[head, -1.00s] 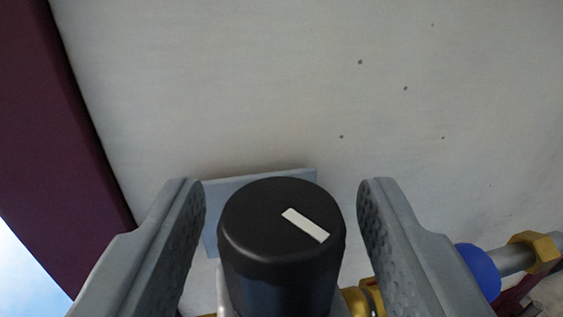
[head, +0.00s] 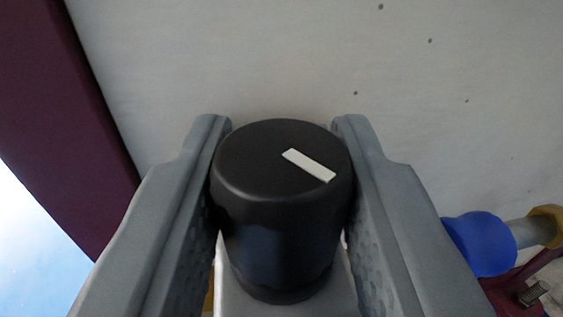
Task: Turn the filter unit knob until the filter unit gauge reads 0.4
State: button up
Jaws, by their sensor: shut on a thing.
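The filter unit knob (head: 270,215) is a black cylinder with a white pointer mark (head: 309,165) on its top. The mark slants from the top's middle toward the lower right. My gripper (head: 281,135) is shut on the knob, with one grey finger against its left side and one against its right. Below the knob part of a pale housing (head: 232,298) shows between the fingers. The filter unit gauge is not in view, so its reading cannot be seen.
A pale wall (head: 270,60) with small dark spots fills the back. A dark maroon beam (head: 70,120) runs down the left. A blue fitting (head: 482,243) on a metal pipe (head: 530,232) sits close to the right finger, with a maroon part (head: 515,285) below it.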

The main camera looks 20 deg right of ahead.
jog(key=n+y, duration=0.2)
jog(key=y, duration=0.1)
jog(key=n+t+y, duration=0.1)
jog(key=n+y, duration=0.1)
jog(key=y, duration=0.1)
jog(key=shift+d+t, duration=0.15)
jog(key=shift+t, duration=0.15)
jog(key=n+y, duration=0.3)
jog(key=y, duration=0.2)
jog(key=n+g+y, duration=0.1)
jog(key=n+y, duration=0.1)
jog(key=y, duration=0.1)
jog(key=n+g+y, duration=0.2)
jog(key=y, duration=0.1)
jog(key=shift+n+g+y, duration=1.5)
jog(key=shift+n+y, duration=0.2)
jog(key=shift+y, duration=0.2)
jog(key=o, duration=0.9)
jog(key=shift+o, duration=0.2)
